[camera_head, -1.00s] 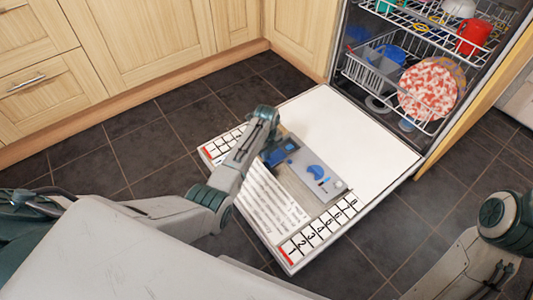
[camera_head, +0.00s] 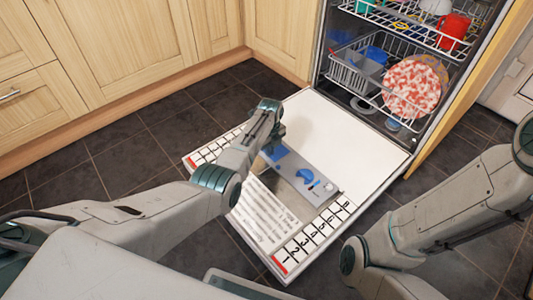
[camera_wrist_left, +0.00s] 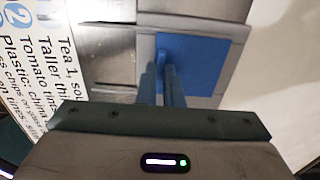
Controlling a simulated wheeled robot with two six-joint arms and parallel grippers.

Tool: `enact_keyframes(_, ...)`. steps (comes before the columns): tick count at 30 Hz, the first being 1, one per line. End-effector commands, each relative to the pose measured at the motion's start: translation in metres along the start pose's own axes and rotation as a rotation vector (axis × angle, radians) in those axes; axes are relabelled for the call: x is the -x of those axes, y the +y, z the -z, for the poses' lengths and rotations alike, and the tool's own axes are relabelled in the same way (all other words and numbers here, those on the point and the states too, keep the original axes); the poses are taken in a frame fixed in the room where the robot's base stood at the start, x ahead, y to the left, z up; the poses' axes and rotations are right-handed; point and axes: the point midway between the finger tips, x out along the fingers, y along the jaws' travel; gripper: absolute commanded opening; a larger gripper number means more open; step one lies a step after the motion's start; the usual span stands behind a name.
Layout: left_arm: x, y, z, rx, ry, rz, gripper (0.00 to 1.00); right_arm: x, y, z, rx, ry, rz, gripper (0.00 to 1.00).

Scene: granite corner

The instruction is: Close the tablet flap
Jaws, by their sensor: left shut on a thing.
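The dispenser panel (camera_head: 318,187) is set in the inside of the open dishwasher door. It is grey with a round blue part and a blue square tablet compartment area (camera_head: 279,152). My left gripper (camera_head: 272,140) is over that blue square, its fingers pointing down.
The dishwasher door (camera_head: 340,130) lies open and flat, with printed labels and numbers along its near edge. Racks (camera_head: 355,80) with dishes, a patterned plate (camera_head: 413,90) and a red cup (camera_head: 453,30) stand behind. Wooden cabinets (camera_head: 110,60) line the left. Dark floor tiles are clear.

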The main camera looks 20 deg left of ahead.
Motion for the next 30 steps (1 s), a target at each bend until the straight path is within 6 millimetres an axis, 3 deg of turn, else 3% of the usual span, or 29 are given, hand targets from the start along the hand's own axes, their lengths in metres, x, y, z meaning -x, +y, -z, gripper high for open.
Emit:
enact_keyframes(11, 0.0014, -0.0043, -0.0009, 0.000, -0.004, 0.008, 0.00, -0.0033, -0.0007, 0.0013, -0.007, 0.011, -0.006, 0.36)
enact_keyframes(15, 0.0017, -0.0044, -0.0008, 0.000, -0.004, 0.008, 0.28, -0.0032, -0.0007, 0.0013, -0.007, 0.011, -0.006, 0.36)
enact_keyframes(16, 0.0016, -0.0043, -0.0007, 0.000, -0.003, 0.008, 0.29, -0.0033, -0.0007, 0.0013, -0.007, 0.011, -0.006, 0.36)
enact_keyframes(29, 0.0060, -0.0033, -0.0003, 0.000, -0.002, 0.005, 0.29, -0.0051, -0.0013, 0.0001, -0.004, 0.012, -0.003, 0.36)
enact_keyframes(30, 0.0082, -0.0033, -0.0003, 0.000, -0.002, 0.005, 0.29, 0.0019, 0.0002, -0.0020, 0.009, -0.010, 0.007, 0.36)
